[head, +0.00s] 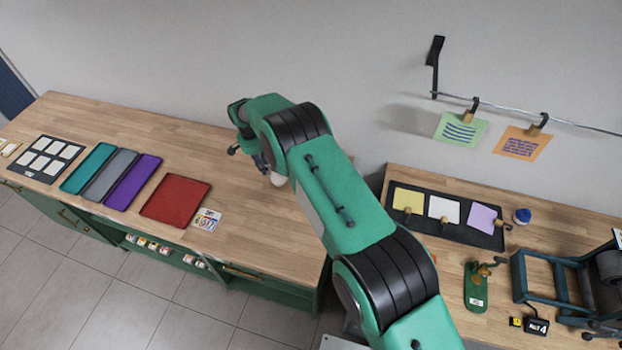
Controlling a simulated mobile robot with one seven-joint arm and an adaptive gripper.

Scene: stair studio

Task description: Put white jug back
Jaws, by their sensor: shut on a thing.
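My gripper (258,162) is over the back right part of the long wooden bench (110,120), mostly hidden behind my green arm. It is shut on a white thing (278,180), which looks like the white jug. Only a small rounded part of it shows below the gripper, beside my arm. Its handle and the rest of its shape are hidden. I cannot tell whether it touches the bench top.
The bench holds a red tray (175,201), purple (133,182), grey and teal trays, and a card (206,219). A second bench at right holds a black tray (450,232) with coloured papers, a green tool (480,285) and a press (570,285). Papers hang from a wall line.

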